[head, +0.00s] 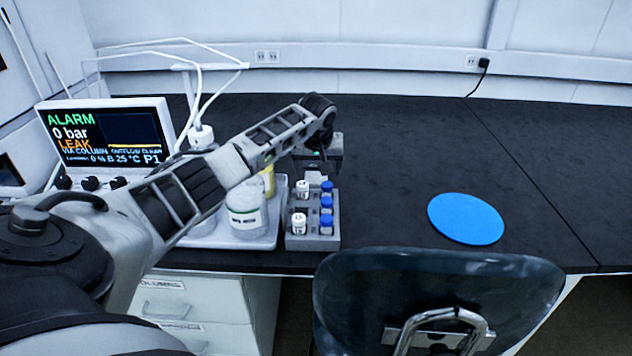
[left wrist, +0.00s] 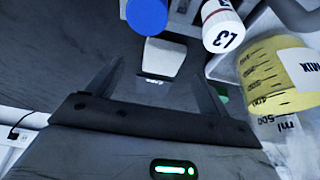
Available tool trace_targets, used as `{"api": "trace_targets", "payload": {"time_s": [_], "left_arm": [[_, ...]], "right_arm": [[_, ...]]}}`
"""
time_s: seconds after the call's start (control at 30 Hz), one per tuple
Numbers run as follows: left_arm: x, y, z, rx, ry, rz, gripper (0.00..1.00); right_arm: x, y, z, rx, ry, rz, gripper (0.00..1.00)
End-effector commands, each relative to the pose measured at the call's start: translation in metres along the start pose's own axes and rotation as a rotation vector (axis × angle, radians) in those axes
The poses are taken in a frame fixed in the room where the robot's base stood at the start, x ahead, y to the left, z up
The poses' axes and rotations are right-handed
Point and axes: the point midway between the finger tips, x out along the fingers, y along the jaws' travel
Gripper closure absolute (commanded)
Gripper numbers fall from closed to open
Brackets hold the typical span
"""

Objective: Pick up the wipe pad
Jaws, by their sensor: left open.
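The wipe pad is a small white block (left wrist: 163,58) with a dark-lettered label on its near edge, in the left wrist view. It lies on the dark bench behind the vial rack. In the head view a pale patch (head: 313,176) just under my left gripper appears to be the same pad, mostly hidden by the gripper and vials. My left gripper (head: 318,165) is open above it. In the left wrist view its two fingers (left wrist: 157,64) stand apart on either side of the pad, with nothing held. My right gripper is not in view.
A grey vial rack (head: 313,243) with blue- and white-capped vials stands close in front. A white tray (head: 262,241) with bottles is left of it, beside an alarm screen (head: 105,135). A blue disc (head: 466,218) lies right. A chair (head: 440,290) stands at the front edge.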

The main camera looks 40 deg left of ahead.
Motion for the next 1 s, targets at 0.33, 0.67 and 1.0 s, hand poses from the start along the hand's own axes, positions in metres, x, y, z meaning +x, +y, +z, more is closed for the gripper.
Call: {"api": "trace_targets", "payload": {"time_s": [0.33,0.67,1.0], "left_arm": [[0.045,-0.005,0.002,0.000,-0.001,0.000,0.20],[0.047,-0.005,0.002,0.001,0.000,-0.001,0.37],[0.047,-0.005,0.002,0.000,0.000,-0.001,0.68]], "right_arm": [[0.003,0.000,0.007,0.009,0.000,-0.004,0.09],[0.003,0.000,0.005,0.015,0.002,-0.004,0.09],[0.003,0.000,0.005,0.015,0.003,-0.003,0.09]]}}
